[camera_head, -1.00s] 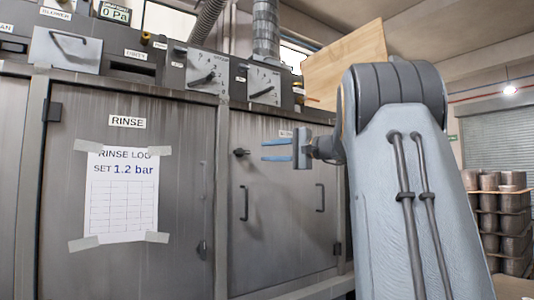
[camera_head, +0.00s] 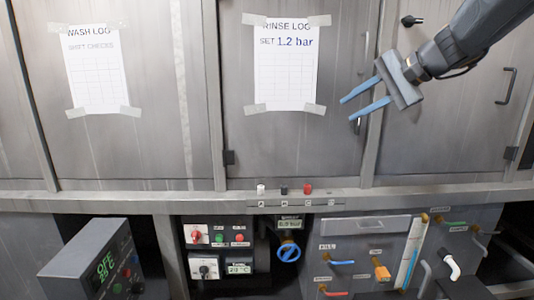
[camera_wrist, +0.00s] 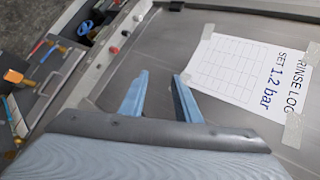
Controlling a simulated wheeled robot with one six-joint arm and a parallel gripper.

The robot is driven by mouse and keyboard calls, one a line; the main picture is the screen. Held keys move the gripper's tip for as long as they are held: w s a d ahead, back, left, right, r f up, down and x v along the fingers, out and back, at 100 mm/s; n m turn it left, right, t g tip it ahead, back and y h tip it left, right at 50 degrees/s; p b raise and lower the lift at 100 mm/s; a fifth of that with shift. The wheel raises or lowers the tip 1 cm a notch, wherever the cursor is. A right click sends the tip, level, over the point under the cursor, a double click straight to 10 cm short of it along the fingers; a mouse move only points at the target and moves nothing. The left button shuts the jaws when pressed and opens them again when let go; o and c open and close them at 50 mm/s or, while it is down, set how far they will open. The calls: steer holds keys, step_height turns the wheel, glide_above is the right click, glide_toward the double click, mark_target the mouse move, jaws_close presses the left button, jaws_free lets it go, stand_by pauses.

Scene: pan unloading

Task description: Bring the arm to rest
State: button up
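My gripper (camera_head: 364,98) is in the upper right of the head view, in front of the grey cabinet doors. Its two blue fingers are spread apart with nothing between them. In the wrist view, my gripper (camera_wrist: 160,92) shows the same two fingers apart and empty, with the grey door behind them. The dark forearm enters the head view from the top right corner. The rest of the arm is out of view.
A rinse log sheet (camera_head: 287,65) is taped to the door left of my gripper; a wash log sheet (camera_head: 96,70) hangs farther left. A ledge (camera_head: 150,198) with small buttons runs below. Under it are a blue valve (camera_head: 288,251), coloured levers and a display box (camera_head: 90,262).

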steer(key=s+a+f+n+g+h, duration=0.35)
steer(key=s+a+f, duration=0.35)
steer(key=s+f, duration=0.5)
steer(key=s+a+f+n+g+h, duration=0.2)
steer(key=s+a+f+n+g, duration=0.3)
steer(key=s+f, duration=0.75)
steer(key=s+f+n+h+p, duration=0.1)
steer(key=s+n+h, duration=0.15)
steer(key=s, duration=0.65)
steer(key=d+r+m+p, duration=0.1)
steer(key=d+r+p, duration=0.5)
steer(key=p, duration=0.7)
steer(key=shift+d+r+m+t, duration=0.35)
steer(key=shift+d+m, duration=0.05)
steer(key=shift+d, duration=0.7)
steer(key=shift+c, duration=0.5)
